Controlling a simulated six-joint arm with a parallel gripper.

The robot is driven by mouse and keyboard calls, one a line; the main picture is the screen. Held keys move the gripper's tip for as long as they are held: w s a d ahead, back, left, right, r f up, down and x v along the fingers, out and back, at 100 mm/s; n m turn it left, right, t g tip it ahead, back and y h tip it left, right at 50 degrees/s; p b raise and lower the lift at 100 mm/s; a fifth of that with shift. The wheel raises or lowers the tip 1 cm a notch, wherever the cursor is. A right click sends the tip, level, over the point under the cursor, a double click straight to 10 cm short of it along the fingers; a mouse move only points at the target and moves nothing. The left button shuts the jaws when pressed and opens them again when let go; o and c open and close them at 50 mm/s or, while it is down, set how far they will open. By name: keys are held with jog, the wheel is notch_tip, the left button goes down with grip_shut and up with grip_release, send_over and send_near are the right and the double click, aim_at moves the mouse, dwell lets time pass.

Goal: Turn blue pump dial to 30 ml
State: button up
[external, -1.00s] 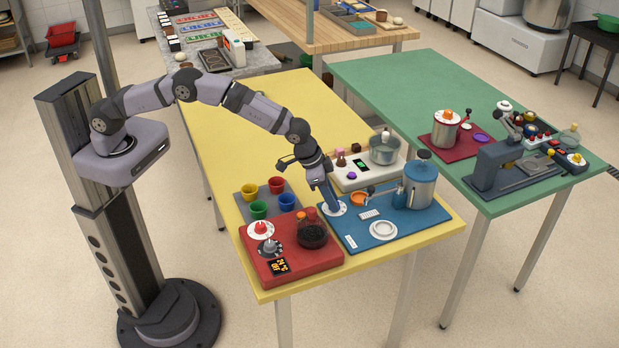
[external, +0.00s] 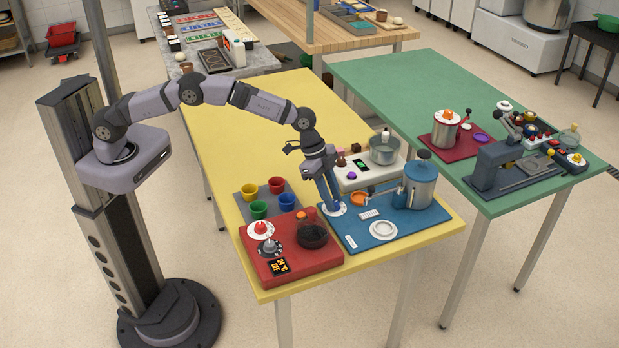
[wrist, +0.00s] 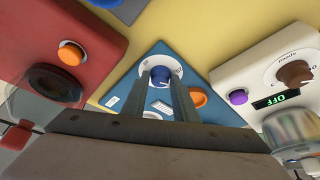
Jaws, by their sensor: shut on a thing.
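The blue pump station (external: 400,232) is a blue base on the yellow table. Its dial, a blue knob on a white scale disc (wrist: 176,68), sits at the corner of the base in the wrist view. My gripper (wrist: 162,76) is shut on the blue dial knob (wrist: 160,72), with one finger on each side of it. In the external view my gripper (external: 333,207) points down at the white dial disc (external: 341,209), and the fingers hide most of the knob. The scale marks are too small to read.
A red station (external: 300,262) with a dark glass vessel stands left of the blue base. A white station (external: 352,184) with a pot is behind it. A blue-grey tank (external: 420,185) and a white dish (external: 383,229) stand on the blue base. Coloured cups (external: 250,189) stand nearby.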

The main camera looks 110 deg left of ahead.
jog(key=shift+m, duration=0.6)
jog(key=shift+h, duration=0.3)
jog(key=o, duration=1)
jog(key=shift+a+r+b, duration=0.1)
jog(key=shift+b, duration=0.2)
jog(key=shift+b+v, duration=0.95)
jog(key=shift+v, duration=2.6)
jog(key=shift+w, duration=0.1)
